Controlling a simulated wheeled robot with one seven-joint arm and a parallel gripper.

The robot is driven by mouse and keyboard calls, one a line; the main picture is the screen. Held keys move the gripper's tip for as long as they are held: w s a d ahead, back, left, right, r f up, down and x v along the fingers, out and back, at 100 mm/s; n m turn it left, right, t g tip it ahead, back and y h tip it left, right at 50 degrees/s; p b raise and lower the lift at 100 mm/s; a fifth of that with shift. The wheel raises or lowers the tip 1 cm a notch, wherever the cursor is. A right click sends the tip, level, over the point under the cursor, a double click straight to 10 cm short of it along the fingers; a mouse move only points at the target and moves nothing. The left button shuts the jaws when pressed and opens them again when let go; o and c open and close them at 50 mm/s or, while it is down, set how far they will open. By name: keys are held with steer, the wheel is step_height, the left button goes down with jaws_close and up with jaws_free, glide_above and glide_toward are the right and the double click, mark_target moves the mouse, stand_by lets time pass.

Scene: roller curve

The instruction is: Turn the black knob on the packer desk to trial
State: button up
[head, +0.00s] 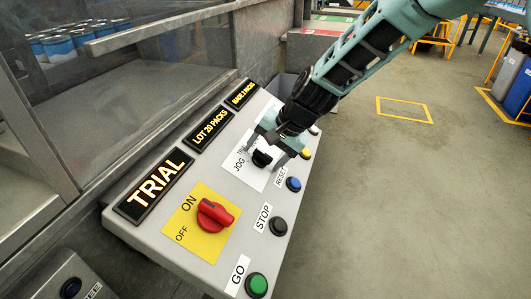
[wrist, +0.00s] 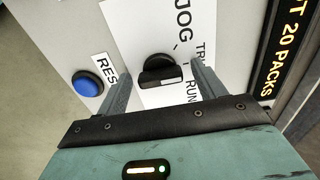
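The black knob (head: 262,158) sits on a white label plate on the sloping packer desk (head: 160,237). In the wrist view the black knob (wrist: 160,72) has a bar handle lying roughly across the picture. The plate carries the words JOG, RUN and a partly hidden word starting TR. I cannot tell for sure which word the knob points at. My gripper (head: 266,148) is over the knob. In the wrist view my gripper (wrist: 160,76) is open, with one finger on each side of the knob and gaps visible between.
A red switch (head: 214,214) on a yellow plate, a green GO button (head: 256,285), a black STOP button (head: 277,226) and a blue RESET button (head: 293,184) are nearby. Lit displays (head: 153,186) along the desk read TRIAL and LOT 20 PACKS. Open floor lies right.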

steer(key=v, duration=1.7)
steer(key=shift+r, duration=0.15)
steer(key=shift+d, duration=0.15)
steer(key=s+d+f+n+g+h+p, duration=0.1)
steer(key=s+n, duration=0.4)
steer(key=s, duration=0.9)
steer(key=s+d+f+n+g+h+p, duration=0.1)
steer(key=s+d+n+h+p, duration=0.3)
steer(key=s, duration=0.9)
steer(key=n, duration=0.2)
steer(key=shift+s+d+f+n, duration=0.2)
steer(key=shift+s+f+n, duration=0.1)
steer(key=shift+s, duration=0.1)
